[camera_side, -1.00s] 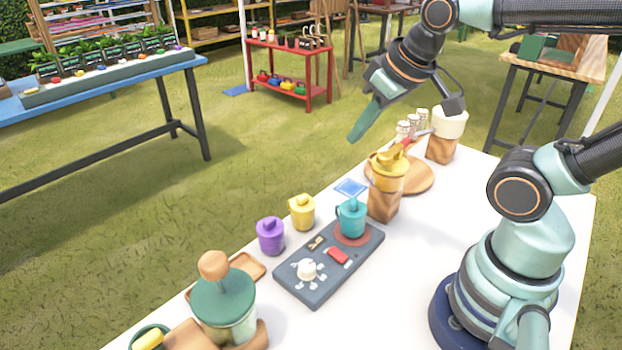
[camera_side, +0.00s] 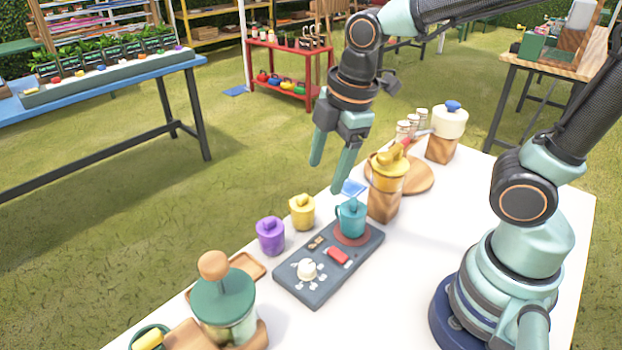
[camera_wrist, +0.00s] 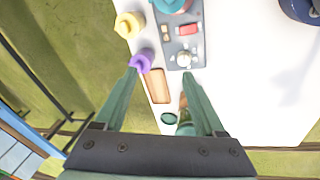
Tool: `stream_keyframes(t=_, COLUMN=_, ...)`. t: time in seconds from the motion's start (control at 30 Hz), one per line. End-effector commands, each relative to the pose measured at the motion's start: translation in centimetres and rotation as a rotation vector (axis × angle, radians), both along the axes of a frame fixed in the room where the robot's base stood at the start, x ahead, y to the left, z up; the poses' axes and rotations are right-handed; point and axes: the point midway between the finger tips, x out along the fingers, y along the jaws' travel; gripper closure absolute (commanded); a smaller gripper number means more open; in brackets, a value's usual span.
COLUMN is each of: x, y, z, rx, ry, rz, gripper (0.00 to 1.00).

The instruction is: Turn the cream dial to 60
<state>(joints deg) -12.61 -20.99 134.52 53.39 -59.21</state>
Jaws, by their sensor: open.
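The cream dial (camera_side: 307,268) sits at the near left end of a dark grey panel (camera_side: 318,291), with small white marks around it. In the wrist view the cream dial (camera_wrist: 183,60) shows ahead of the right finger, near the end of the panel (camera_wrist: 178,27). My gripper (camera_side: 329,178) is open and empty, pointing down, high above the table's far edge, beyond and above the panel. In the wrist view my gripper (camera_wrist: 160,73) has its fingers wide apart. The way the dial points is too small to tell.
A teal mug (camera_side: 350,220) stands on the panel's reddish disc, near a red switch (camera_side: 337,256). Purple (camera_side: 270,236) and yellow (camera_side: 302,212) pots stand behind the panel. A green-lidded jar (camera_side: 222,299) is at the left.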

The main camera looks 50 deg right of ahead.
Motion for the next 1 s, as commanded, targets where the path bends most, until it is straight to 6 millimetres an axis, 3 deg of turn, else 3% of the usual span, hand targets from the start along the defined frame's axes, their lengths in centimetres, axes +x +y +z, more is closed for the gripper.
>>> stream_keyframes(t=0.2, x=-0.3, y=3.4, z=-2.9, rx=-0.112, ry=0.104, rz=0.595, gripper=0.28)
stream_keyframes(t=0.4, x=-0.7, y=5.4, z=-4.6, rx=-0.157, ry=0.159, rz=0.973, gripper=0.28)
stream_keyframes(t=0.67, x=-0.8, y=6.0, z=-5.9, rx=-0.168, ry=0.176, rz=1.104, gripper=0.28)
stream_keyframes(t=1.0, x=-1.0, y=5.9, z=-11.6, rx=-0.166, ry=0.181, rz=1.100, gripper=0.28)
